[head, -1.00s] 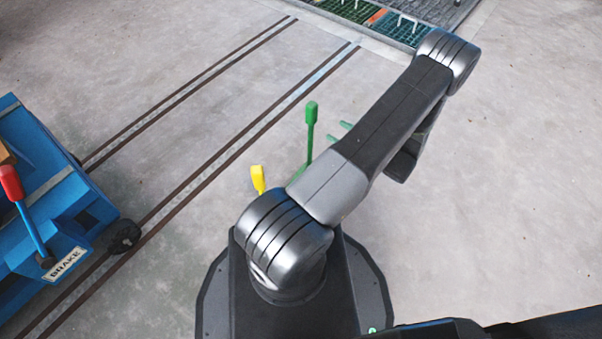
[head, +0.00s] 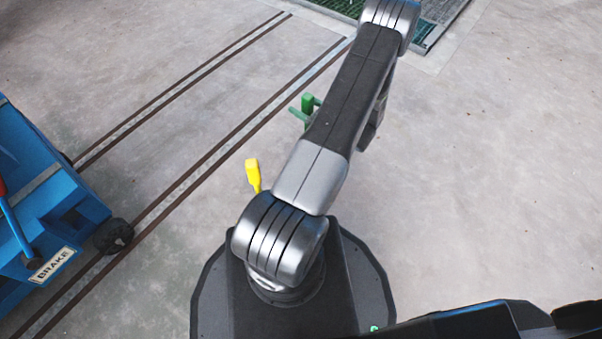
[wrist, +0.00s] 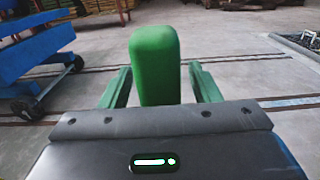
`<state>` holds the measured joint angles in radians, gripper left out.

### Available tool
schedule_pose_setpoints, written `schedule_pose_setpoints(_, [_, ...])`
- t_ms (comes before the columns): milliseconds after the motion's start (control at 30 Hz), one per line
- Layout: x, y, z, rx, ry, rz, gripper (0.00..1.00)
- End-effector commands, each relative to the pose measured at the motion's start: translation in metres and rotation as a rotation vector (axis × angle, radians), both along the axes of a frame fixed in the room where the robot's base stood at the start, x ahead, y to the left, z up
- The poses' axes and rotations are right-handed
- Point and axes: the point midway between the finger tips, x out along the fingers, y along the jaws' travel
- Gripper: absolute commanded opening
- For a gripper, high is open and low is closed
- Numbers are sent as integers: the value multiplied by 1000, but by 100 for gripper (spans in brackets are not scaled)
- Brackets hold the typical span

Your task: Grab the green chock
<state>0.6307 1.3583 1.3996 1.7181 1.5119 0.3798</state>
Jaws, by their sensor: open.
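The green chock's upright handle, with a rounded block-like top, stands in the middle of the wrist view (wrist: 155,62). In the head view the green chock (head: 307,103) shows only its top, left of my arm; its lower part is hidden. My gripper (wrist: 161,84) has green fingers and is open, one finger on each side of the handle. The right finger stands apart from it; the left one looks very close, and I cannot tell if it touches. In the head view my gripper (head: 306,109) is partly hidden by my arm.
A blue cart (head: 40,190) with a BRAKE label stands at the left by the floor rails (head: 200,170). A yellow handle (head: 252,174) rises near my base. A grated platform (head: 440,20) lies at the top. The floor at the right is clear.

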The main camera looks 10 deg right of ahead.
Motion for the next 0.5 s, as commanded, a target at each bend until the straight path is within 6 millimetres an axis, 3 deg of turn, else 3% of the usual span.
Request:
schedule_pose_setpoints(233, [1, 1, 0, 0, 0, 0, 56])
schedule_pose_setpoints(500, [1, 1, 0, 0, 0, 0, 3])
